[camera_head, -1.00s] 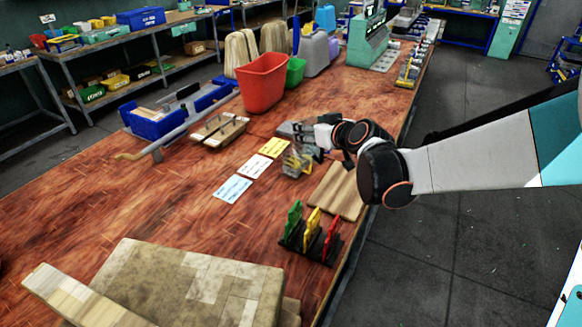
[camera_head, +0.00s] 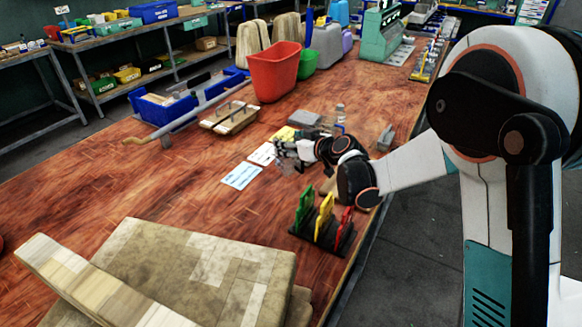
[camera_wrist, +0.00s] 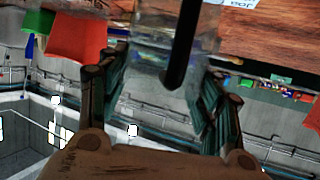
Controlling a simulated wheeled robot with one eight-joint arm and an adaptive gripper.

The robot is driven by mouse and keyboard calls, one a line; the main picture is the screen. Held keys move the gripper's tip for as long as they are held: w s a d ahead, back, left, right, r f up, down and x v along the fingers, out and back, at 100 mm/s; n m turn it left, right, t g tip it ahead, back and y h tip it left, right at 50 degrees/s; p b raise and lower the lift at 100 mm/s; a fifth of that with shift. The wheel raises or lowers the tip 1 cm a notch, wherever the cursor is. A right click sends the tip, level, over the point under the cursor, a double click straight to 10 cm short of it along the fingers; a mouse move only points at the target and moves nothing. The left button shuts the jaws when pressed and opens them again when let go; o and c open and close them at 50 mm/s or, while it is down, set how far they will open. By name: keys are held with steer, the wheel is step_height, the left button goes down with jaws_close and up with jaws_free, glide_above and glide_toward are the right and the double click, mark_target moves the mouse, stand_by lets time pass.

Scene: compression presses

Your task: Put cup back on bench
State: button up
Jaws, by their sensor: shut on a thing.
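My gripper (camera_head: 284,155) is shut on a clear, see-through cup (camera_wrist: 150,85), which fills the space between the two dark fingers in the wrist view. In the head view the cup is small and partly hidden by the fingers. The gripper and cup are over the near part of the wooden bench (camera_head: 190,185), beside the printed cards. I cannot tell how high the cup is above the bench top. In the wrist view a strip of bench (camera_wrist: 265,45) shows beyond the cup, with a dark rod in front of it.
A light blue card (camera_head: 241,176) and a white card (camera_head: 262,154) lie left of the gripper. A rack with green, yellow and red plates (camera_head: 325,222) stands at the bench's right edge. A red bin (camera_head: 275,72) and thick slabs (camera_head: 200,265) flank bare bench at left.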

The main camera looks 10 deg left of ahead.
mark_target(295, 161)
step_height(295, 161, down, 7)
steer(key=shift+r+b, duration=0.1)
steer(key=shift+b, duration=1.05)
steer(key=o, duration=1.5)
steer(key=shift+d+r, duration=0.1)
steer(key=p+v, duration=0.2)
steer(key=v, duration=0.5)
steer(key=shift+s+p, duration=0.2)
steer(key=shift+p, duration=0.2)
